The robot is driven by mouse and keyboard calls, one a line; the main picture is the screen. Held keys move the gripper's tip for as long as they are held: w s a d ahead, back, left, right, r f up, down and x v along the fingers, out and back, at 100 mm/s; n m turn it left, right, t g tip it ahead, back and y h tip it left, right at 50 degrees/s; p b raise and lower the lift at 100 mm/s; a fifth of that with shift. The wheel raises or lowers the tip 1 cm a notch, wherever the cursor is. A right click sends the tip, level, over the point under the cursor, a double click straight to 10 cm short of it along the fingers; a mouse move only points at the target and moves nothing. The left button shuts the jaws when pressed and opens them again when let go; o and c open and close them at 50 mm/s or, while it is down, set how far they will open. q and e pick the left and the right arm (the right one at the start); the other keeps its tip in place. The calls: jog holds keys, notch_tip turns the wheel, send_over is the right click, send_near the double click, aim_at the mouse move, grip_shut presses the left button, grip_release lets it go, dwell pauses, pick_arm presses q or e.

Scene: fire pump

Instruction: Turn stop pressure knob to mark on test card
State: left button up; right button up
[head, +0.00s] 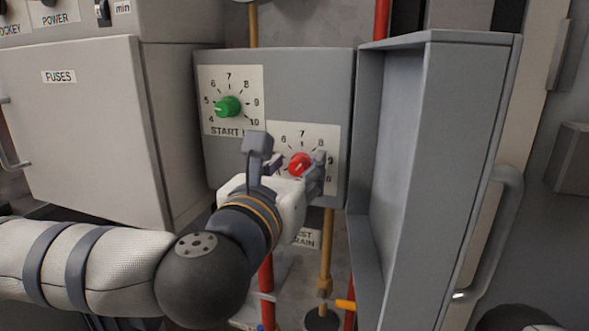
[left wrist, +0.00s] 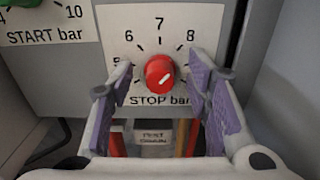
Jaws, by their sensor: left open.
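The red stop pressure knob (head: 300,163) sits on a white dial plate on the grey control box. The left wrist view shows the knob (left wrist: 159,71) centred above the "STOP bar" label, with 7 straight above it. Its white line is slanted, with one end toward the upper right. My left gripper (head: 288,156) is open, with one finger on each side of the knob. In the left wrist view the gripper (left wrist: 159,74) shows gaps between both purple pads and the knob. I cannot make out a test card. My right gripper is not in view.
The green START knob (head: 228,106) is at the upper left on the same box. The box's open door (head: 450,150) stands close at the right. The "FUSES" cabinet (head: 90,130) is at the left. A "TEST DRAIN" label (head: 305,238) and pipes are below.

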pick_arm(q)
grip_shut()
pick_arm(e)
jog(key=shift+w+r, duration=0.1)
pick_arm(q)
jog(key=shift+r+m+p, duration=0.3)
jog(key=shift+m+p, duration=0.6)
jog(key=shift+m, duration=0.3)
jog(key=m+p, duration=0.4)
jog(key=m, duration=0.3)
jog(key=shift+s+d, duration=0.1)
jog(key=shift+d, duration=0.05)
jog(key=m, duration=0.1)
jog(key=m+p, duration=0.1)
jog(key=m, duration=0.1)
jog(key=shift+f+m, duration=0.2)
jog(key=shift+m, duration=0.1)
jog(key=shift+f+m+p, duration=0.2)
jog(key=shift+m+p, duration=0.1)
jog(key=shift+m, duration=1)
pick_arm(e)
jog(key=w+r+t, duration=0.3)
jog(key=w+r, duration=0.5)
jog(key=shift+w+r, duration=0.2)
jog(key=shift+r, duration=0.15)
